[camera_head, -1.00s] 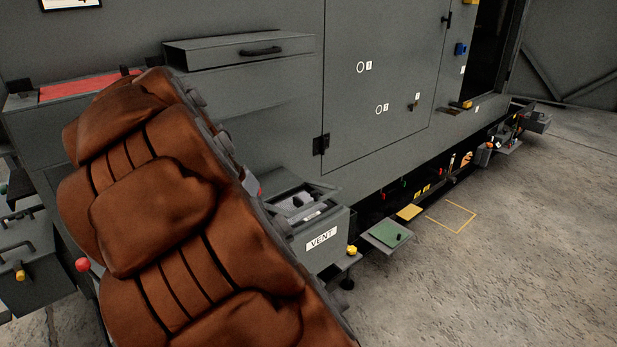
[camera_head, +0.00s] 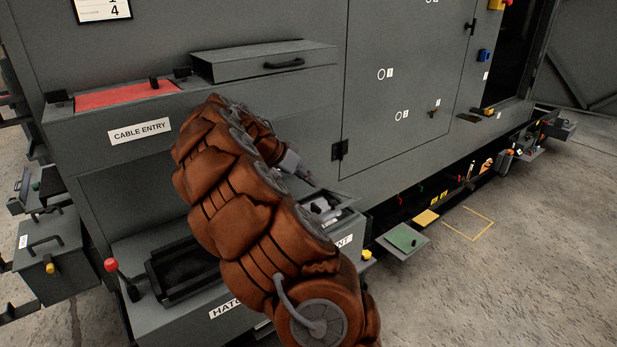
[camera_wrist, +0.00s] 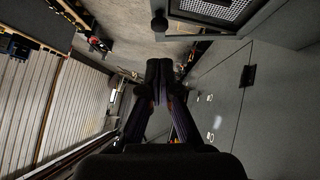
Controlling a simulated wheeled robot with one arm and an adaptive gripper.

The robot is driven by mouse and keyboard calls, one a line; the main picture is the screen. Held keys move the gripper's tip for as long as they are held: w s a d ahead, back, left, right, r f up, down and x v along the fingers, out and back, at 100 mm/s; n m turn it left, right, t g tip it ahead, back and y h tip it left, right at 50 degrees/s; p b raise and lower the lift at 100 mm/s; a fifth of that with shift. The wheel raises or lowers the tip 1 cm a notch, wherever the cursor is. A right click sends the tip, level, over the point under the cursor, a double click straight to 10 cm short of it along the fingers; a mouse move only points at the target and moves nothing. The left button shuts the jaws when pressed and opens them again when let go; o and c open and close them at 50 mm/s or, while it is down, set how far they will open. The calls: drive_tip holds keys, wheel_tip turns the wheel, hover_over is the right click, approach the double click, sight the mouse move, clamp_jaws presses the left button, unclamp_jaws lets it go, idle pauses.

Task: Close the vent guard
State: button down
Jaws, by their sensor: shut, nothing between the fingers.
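The grey box with the vent label (camera_head: 345,241) stands low against the enclosure in the head view, partly hidden behind my arm. Its top shows a recess with dark and pale parts. In the wrist view, a grey frame with a mesh panel (camera_wrist: 217,7), probably the vent guard, is cut off by the top edge. A black knob (camera_wrist: 159,22) shows beside it. I cannot tell how far the guard is open. My gripper (camera_wrist: 160,68) is shut and empty, below the knob in the picture and apart from it.
The cable entry box (camera_head: 140,131) has a red top. An open hatch (camera_head: 160,291) lies at lower left near a red knob (camera_head: 110,265). A closed drawer (camera_head: 265,62) is above my arm. A green plate (camera_head: 403,238) juts out right of the vent box.

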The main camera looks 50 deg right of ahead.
drive_tip(key=p+x, duration=0.1)
drive_tip(key=x, duration=0.6)
drive_tip(key=shift+f, duration=0.1)
